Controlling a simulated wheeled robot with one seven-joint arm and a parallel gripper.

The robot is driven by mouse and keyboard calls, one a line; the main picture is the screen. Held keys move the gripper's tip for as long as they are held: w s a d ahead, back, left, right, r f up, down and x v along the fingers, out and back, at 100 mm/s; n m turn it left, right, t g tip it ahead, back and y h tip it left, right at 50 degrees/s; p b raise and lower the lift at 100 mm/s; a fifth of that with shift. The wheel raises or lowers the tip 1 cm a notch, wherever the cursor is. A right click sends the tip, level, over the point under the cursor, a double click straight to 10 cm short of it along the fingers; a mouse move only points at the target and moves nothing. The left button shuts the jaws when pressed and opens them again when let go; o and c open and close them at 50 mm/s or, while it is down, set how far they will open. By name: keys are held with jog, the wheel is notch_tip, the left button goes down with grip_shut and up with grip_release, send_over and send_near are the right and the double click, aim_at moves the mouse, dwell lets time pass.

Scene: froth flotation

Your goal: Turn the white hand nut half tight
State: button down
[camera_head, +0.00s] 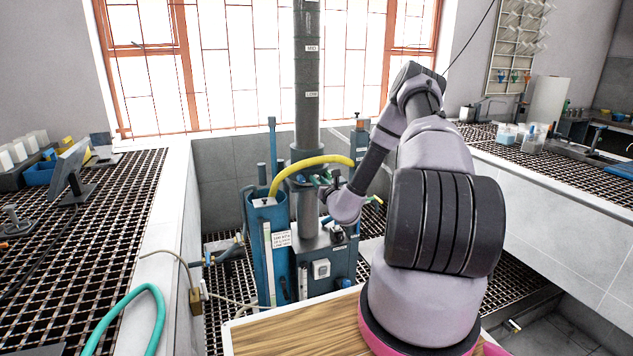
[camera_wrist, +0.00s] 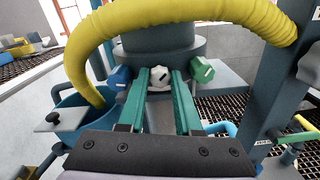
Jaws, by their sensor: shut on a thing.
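The white hand nut (camera_wrist: 160,84) sits on the front of the grey column collar (camera_wrist: 160,48) in the wrist view, between a blue hand nut (camera_wrist: 120,76) on the left and a green one (camera_wrist: 202,70) on the right. My gripper (camera_wrist: 160,82) reaches forward with its two green fingers on either side of the white nut, shut on it. In the head view my gripper (camera_head: 325,180) is small beside the column (camera_head: 307,100), and the white nut cannot be made out there.
Grated benches (camera_head: 110,210) stand left and right. A wooden board (camera_head: 300,330) lies in front.

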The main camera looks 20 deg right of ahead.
jog(key=m, duration=1.1)
jog(key=shift+a, duration=0.2)
jog(key=shift+a, duration=0.1)
dwell(0.4)
jog(key=c, duration=0.6)
grip_release()
jog(key=shift+d, duration=0.2)
jog(key=s, duration=1)
jog(key=shift+s, duration=0.4)
